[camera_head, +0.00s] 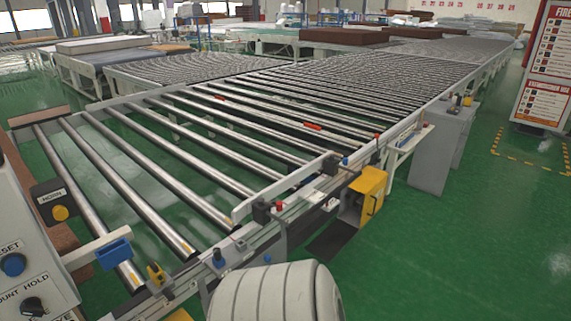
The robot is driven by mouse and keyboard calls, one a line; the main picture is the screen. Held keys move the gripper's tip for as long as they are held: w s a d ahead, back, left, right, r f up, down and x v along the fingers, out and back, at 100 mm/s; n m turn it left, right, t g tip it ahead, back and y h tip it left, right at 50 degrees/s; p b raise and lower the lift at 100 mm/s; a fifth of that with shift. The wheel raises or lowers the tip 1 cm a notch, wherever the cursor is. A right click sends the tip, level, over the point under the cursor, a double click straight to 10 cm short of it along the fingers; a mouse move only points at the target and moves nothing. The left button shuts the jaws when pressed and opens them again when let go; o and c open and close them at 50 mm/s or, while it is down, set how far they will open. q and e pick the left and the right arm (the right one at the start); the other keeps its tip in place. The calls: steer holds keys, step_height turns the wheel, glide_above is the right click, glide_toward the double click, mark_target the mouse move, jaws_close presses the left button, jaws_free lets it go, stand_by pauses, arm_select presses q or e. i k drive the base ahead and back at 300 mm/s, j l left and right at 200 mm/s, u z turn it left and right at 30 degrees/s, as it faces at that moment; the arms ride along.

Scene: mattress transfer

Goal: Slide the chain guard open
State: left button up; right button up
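A roller conveyor (190,150) runs from the near left to the far right. A yellow boxy cover (370,184) is mounted on its near side, with a dark gap at its left side. It may be the chain guard, but I cannot tell for sure. A long pale rail (270,196) lies along the roller ends just left of it. A pale rounded link of mine fills the bottom middle. Neither of my grippers is in view.
A control panel (35,255) with knobs stands close at the left. A grey cabinet (440,148) stands beside the conveyor at right. A red-and-white sign (545,80) stands farther right. The green floor (470,240) is clear at lower right.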

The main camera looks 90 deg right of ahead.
mark_target(372, 182)
steer(key=z, duration=3.4)
steer(key=i+l, duration=0.4)
steer(key=i, duration=0.15)
steer(key=i+l, duration=0.4)
steer(key=i, duration=0.15)
steer(key=i+l, duration=0.4)
steer(key=i+l+z, duration=0.1)
steer(key=i+l, duration=0.25)
steer(key=i, duration=0.3)
steer(key=i+l, duration=0.35)
steer(key=i, duration=0.2)
